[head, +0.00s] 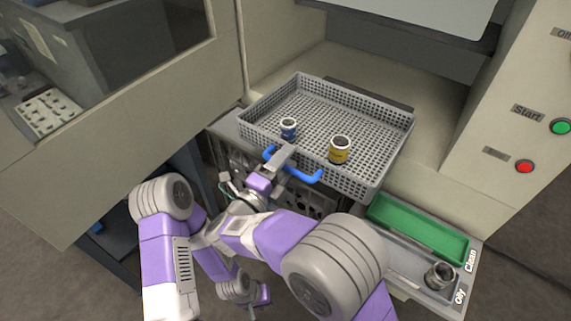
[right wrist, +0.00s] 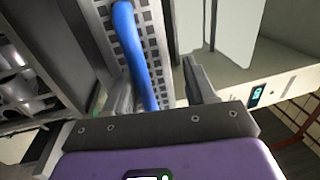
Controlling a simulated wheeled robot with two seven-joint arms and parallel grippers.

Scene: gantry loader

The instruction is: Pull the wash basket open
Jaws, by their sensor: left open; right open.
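The wash basket (head: 385,155) is a grey perforated tray at the machine's opening, with a blue bar handle (head: 305,176) on its front wall. A blue ring-shaped part (head: 288,128) and a yellow one (head: 340,149) stand in it. My right gripper (head: 284,157) is at the middle of the handle and hides part of it. In the right wrist view the blue handle (right wrist: 138,50) runs between the open fingers of my right gripper (right wrist: 158,88); I cannot tell whether they touch it. My left gripper (head: 258,301) is low, well below the basket, and open.
A green tray (head: 420,228) marked Clean and a grey tray (head: 400,262) marked Oily, holding a metal part (head: 440,275), lie right of the basket. A green Start button (head: 560,127) and a red button (head: 524,167) are on the right panel.

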